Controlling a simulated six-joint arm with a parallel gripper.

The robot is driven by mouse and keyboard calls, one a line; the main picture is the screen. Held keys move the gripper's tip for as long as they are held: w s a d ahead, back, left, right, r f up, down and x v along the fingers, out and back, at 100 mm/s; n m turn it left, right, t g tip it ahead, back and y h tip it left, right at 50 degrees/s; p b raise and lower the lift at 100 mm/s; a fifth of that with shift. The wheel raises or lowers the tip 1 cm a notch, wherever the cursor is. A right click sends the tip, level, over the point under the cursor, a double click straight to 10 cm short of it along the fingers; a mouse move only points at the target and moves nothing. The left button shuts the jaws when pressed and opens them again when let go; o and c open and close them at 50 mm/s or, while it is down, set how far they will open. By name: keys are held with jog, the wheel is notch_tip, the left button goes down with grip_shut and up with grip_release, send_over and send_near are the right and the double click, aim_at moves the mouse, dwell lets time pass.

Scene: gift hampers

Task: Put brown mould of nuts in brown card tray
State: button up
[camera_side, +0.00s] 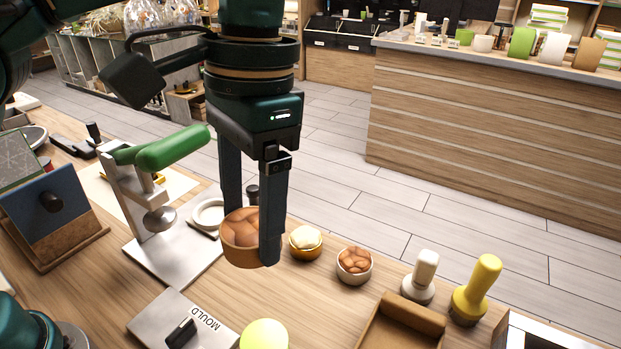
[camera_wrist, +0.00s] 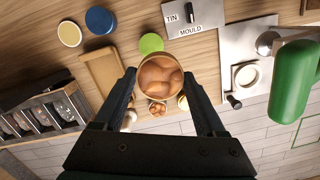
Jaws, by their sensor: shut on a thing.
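The brown mould of nuts (camera_side: 240,257) is a round brown cup filled with reddish-brown nuts. My gripper (camera_side: 252,232) is shut on it, with one finger on each side, and holds it above the wooden table. In the wrist view the mould (camera_wrist: 160,76) sits between the fingertips (camera_wrist: 159,82), nuts facing the camera. The brown card tray (camera_side: 418,317) lies at the front right of the side view, partly cut off by the frame. In the wrist view the tray (camera_wrist: 93,58) is left of the mould and looks empty.
White (camera_side: 424,275) and yellow (camera_side: 476,288) stampers stand behind the tray. A green-handled press (camera_side: 172,148) is left. A MOULD-labelled plate (camera_side: 165,318) and yellow-green round thing (camera_side: 264,335) are in front.

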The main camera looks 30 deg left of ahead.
aim_at(223, 227)
jog(key=a+r+m, duration=0.1)
jog(key=s+r+m, duration=0.1)
jog(key=r+m, duration=0.1)
jog(key=shift+a, duration=0.4)
jog(key=shift+s+f+m+y, duration=0.15)
jog(key=shift+m+y, duration=0.15)
jog(key=shift+m, duration=0.4)
jog(key=shift+d+f+m, duration=0.2)
jog(key=shift+d+m, duration=0.1)
jog(key=shift+m, duration=0.2)
jog(key=w+d+f+m+t+h, duration=0.1)
jog(key=d+f+m, duration=0.65)
jog(key=m, duration=0.95)
jog(key=w+d+f+m+t+h, duration=0.15)
jog(key=d+f+m, duration=0.35)
jog(key=d+m, duration=0.8)
jog(key=shift+s+a+f+m+y, duration=0.1)
jog(key=shift+a+f+m, duration=0.5)
jog(key=shift+f, duration=0.7)
jog(key=shift+s+a+f+m+y, duration=0.15)
jog(key=shift+a+f+m, duration=0.45)
jog(key=shift+f, duration=0.65)
jog(key=shift+a+f+m+y, duration=0.1)
jog(key=shift+a+f+m, duration=0.45)
jog(key=shift+f, duration=0.75)
jog(key=shift+f, duration=0.15)
